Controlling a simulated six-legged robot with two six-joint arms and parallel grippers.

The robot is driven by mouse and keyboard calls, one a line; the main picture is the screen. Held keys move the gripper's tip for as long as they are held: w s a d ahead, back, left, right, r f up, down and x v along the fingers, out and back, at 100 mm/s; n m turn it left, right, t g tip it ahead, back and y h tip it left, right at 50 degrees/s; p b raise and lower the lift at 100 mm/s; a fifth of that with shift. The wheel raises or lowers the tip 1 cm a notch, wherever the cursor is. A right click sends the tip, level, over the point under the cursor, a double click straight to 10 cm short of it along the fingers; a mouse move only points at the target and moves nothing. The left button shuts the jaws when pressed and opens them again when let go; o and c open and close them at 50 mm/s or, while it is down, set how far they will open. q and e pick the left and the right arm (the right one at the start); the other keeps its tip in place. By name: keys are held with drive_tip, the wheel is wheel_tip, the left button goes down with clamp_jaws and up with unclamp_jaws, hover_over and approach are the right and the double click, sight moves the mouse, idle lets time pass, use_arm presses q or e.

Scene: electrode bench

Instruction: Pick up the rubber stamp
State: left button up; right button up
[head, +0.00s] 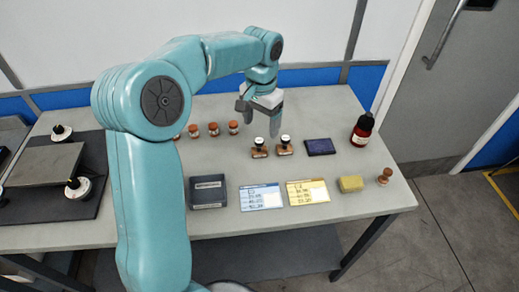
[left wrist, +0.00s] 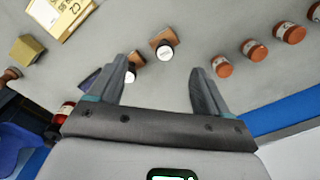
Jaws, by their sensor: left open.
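Two rubber stamps stand upright on the bench, each with a wooden base and a round handle with a white top. In the head view, the left stamp (head: 260,148) and the right stamp (head: 285,146) are close together. My left gripper (head: 261,124) is open and empty, just behind and above them. In the left wrist view, the left stamp (left wrist: 164,46) shows ahead of the gap between my fingers (left wrist: 161,68). The right stamp (left wrist: 137,58) is partly hidden by one finger. My right gripper is not in view.
Small red-capped jars (head: 213,129) stand left of the stamps. A dark ink pad (head: 320,147) and red bottle (head: 362,130) stand to the right. In front are a dark box (head: 208,191), a blue-edged card (head: 261,196), a yellow card (head: 307,192) and a yellow block (head: 351,184).

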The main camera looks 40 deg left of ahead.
sight(259, 141)
use_arm(q)
wheel_tip(259, 141, down, 5)
drive_tip(key=shift+w+a+r, duration=0.1)
drive_tip(key=shift+s+f, duration=0.2)
drive_tip(key=shift+f, duration=0.25)
drive_tip(key=f, duration=0.4)
drive_tip(key=shift+w+a+f, duration=0.15)
drive_tip(key=shift+a+f, duration=0.15)
drive_tip(key=c, duration=1)
